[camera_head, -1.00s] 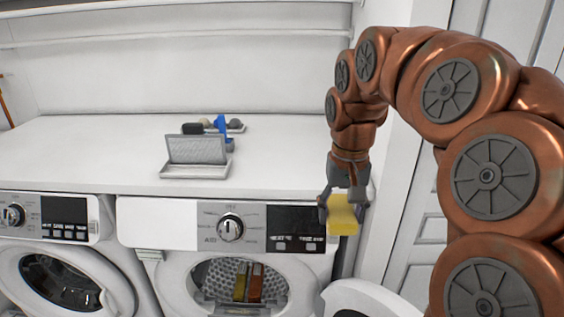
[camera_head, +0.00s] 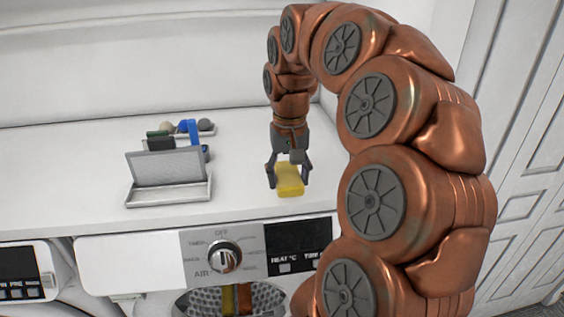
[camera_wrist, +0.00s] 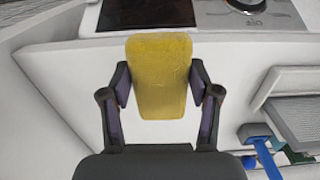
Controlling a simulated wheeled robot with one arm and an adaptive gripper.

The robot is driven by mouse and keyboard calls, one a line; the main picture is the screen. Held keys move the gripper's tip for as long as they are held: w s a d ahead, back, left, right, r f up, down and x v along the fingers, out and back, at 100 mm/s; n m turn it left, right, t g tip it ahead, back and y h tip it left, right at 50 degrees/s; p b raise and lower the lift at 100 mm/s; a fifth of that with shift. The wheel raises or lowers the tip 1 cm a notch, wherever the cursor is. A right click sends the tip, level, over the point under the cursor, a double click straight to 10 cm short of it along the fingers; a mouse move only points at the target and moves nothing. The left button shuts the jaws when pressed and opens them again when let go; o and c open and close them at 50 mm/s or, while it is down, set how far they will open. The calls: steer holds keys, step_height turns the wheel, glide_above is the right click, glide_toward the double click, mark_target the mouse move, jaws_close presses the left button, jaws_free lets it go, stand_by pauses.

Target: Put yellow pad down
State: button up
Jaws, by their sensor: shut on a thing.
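The yellow pad (camera_head: 289,181) is a small yellow block. My gripper (camera_head: 287,172) is shut on it from above, over the white counter top near its front edge. In the wrist view the pad (camera_wrist: 158,76) sits between the two dark fingers of my gripper (camera_wrist: 158,88), which press its sides. The pad appears at or just above the counter (camera_head: 240,195); I cannot tell whether it touches.
A grey mesh lint-screen box (camera_head: 167,185) stands open to the left on the counter. The dryer's control panel (camera_head: 222,254) is below the front edge.

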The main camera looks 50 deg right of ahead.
mark_target(284, 165)
steer(key=w+d+p, duration=0.1)
steer(key=w+d, duration=0.1)
steer(key=w+d+p, duration=0.1)
steer(key=w+d, duration=0.1)
steer(key=w, duration=0.1)
steer(key=w+d+f+p, duration=0.1)
steer(key=w+d, duration=0.2)
steer(key=shift+w+d, duration=0.1)
steer(key=shift+f+p, duration=0.75)
steer(key=shift+f, duration=1)
steer(key=shift+f, duration=0.25)
steer(key=o, duration=1.1)
steer(key=shift+o, duration=0.2)
steer(key=shift+r, duration=0.15)
step_height(284, 165, up, 12)
steer(key=b, duration=0.2)
